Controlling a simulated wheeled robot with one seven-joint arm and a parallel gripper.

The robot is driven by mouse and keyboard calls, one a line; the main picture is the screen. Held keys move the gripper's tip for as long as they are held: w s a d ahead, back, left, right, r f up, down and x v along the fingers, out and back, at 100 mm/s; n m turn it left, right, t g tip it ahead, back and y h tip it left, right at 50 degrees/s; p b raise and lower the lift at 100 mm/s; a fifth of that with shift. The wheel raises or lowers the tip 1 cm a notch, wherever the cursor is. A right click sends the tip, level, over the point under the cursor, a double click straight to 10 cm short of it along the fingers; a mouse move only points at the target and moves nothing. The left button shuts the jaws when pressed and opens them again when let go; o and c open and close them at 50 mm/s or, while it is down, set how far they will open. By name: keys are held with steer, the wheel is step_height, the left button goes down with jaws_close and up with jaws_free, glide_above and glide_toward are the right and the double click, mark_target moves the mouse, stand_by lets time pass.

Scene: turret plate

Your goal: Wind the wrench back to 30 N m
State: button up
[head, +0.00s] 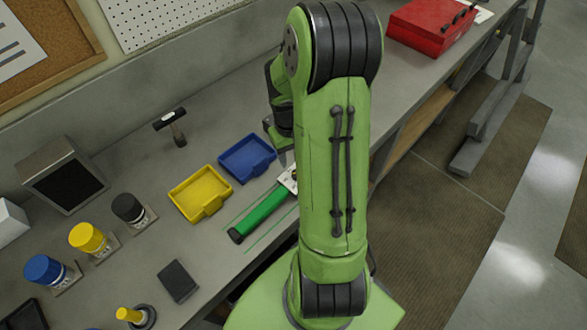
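The wrench (262,213) lies on the grey bench in the head view, left of my arm. Its green grip and black end cap show. Its far end runs up to the right, toward a small pale silver part, and then behind my arm. No scale reading can be made out. The end of my arm (279,136) shows in part past the left edge of my large green arm link, above the wrench.
A yellow tray (201,194) and a blue tray (247,158) stand left of the wrench. A small hammer (173,127), several capped bottles, a dark block (178,281) and a dark-screened box (63,176) are farther left. A red toolbox (431,25) sits at the back right.

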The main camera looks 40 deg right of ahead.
steer(key=f, duration=0.7)
steer(key=shift+s+d+f, duration=0.1)
steer(key=shift+d+f, duration=0.2)
steer(key=shift+f, duration=0.05)
steer(key=c, duration=1.1)
steer(key=shift+o, duration=0.2)
steer(key=shift+n, duration=0.3)
steer(key=n+b, duration=0.2)
steer(key=n, duration=0.3)
steer(key=shift+b, duration=0.35)
steer(key=n+b, duration=0.1)
steer(key=n, duration=0.5)
steer(key=shift+b, duration=0.3)
steer(key=shift+n, duration=0.3)
